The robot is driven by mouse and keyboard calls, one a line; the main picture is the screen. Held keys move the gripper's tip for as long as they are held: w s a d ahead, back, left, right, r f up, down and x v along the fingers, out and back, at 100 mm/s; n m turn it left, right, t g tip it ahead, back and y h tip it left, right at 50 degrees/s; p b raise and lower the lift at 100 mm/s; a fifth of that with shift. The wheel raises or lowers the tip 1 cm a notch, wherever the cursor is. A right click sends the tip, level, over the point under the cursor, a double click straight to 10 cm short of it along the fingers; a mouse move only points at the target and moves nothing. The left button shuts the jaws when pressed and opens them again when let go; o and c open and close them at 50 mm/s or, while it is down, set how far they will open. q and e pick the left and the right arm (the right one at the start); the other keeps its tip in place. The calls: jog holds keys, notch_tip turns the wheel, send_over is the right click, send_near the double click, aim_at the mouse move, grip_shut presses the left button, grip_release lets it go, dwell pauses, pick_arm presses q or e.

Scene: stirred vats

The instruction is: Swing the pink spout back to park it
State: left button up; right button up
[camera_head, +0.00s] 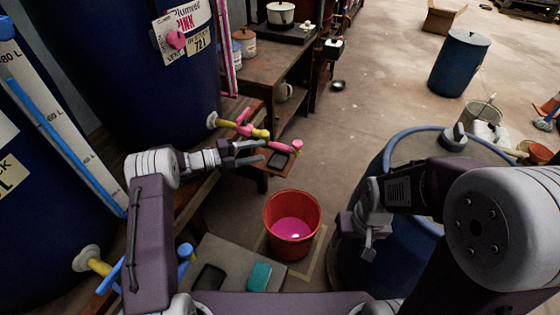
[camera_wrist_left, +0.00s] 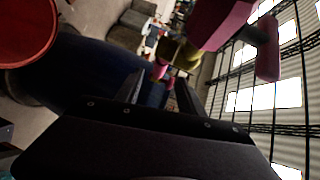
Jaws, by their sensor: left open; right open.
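The pink spout (camera_head: 280,146) reaches out from a yellow and pink tap (camera_head: 243,126) low on the dark blue pink-labelled vat (camera_head: 125,60). Its outer end is above a small dark drip tray (camera_head: 280,161). My left gripper (camera_head: 262,152) is open just beside the spout; I cannot tell if it touches. In the left wrist view, the open fingers (camera_wrist_left: 160,90) point toward yellow and pink tap parts (camera_wrist_left: 180,54). My right gripper (camera_head: 362,240) is open and empty at the blue drum's edge. A red bucket (camera_head: 272,228) holding pink liquid stands on the floor in front of the spout.
A blue drum (camera_head: 385,265) with a hose around its rim stands at the right. A bench (camera_head: 262,68) with cans and a pot is behind the tap. A grey platform (camera_head: 225,255) with a teal sponge (camera_head: 259,277) is at the front.

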aim_at(279, 148)
pick_arm(q)
jog(key=b+x, duration=0.2)
jog(key=x, duration=0.6)
jog(key=shift+d, duration=0.1)
jog(key=shift+w+d, duration=0.1)
jog(key=shift+d, duration=0.25)
grip_shut()
dwell(1.0)
